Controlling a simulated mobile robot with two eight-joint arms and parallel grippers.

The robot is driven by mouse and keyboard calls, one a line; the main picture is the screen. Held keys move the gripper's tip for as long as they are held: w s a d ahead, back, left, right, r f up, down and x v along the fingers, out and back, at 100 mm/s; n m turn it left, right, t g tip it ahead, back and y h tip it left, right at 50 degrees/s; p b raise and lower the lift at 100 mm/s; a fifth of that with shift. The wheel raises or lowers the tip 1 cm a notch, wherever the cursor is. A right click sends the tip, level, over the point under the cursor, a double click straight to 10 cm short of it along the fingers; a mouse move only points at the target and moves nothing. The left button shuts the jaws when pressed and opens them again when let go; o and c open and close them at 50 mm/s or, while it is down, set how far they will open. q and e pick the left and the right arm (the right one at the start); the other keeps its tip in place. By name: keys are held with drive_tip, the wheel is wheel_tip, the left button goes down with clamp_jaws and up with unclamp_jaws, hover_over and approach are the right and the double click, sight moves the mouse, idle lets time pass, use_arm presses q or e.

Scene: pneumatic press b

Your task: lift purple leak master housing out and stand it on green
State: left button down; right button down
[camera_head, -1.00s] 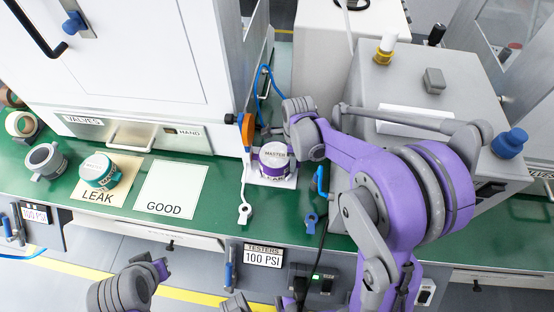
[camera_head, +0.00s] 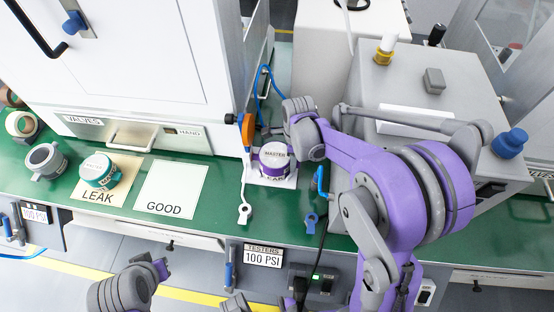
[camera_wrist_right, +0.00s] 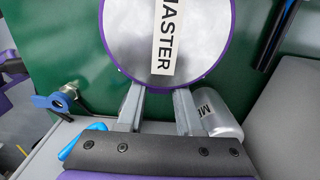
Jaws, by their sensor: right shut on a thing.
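The purple leak master housing (camera_head: 275,158), with a pale top labelled MASTER, is at a white LEAK card (camera_head: 258,180) right of the white cabinet. I cannot tell if it touches the card. In the right wrist view its round silver face with a purple rim (camera_wrist_right: 170,45) fills the top middle. My right gripper (camera_wrist_right: 158,98) is shut on the housing, its two grey fingers reaching to the near edge. In the head view the right wrist hides part of the housing's right side. The green bench (camera_head: 215,222) has bare surface in front.
A GOOD card (camera_head: 170,192) lies empty. A teal-and-white housing (camera_head: 97,170) stands on the LEAK mat (camera_head: 92,203), beside a grey housing (camera_head: 45,161). A blue hose (camera_head: 264,75), an orange-handled part (camera_head: 247,130) and a white fitting (camera_head: 244,213) are close to the purple housing.

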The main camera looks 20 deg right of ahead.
drive_tip(key=shift+r, duration=0.2)
idle(0.5)
drive_tip(key=shift+r+p, duration=0.95)
drive_tip(key=shift+r, duration=0.25)
drive_tip(key=s+a, duration=0.8)
drive_tip(key=s, duration=0.5)
drive_tip(key=shift+s+a+p, duration=0.2)
drive_tip(key=shift+s+p, duration=0.1)
idle(0.7)
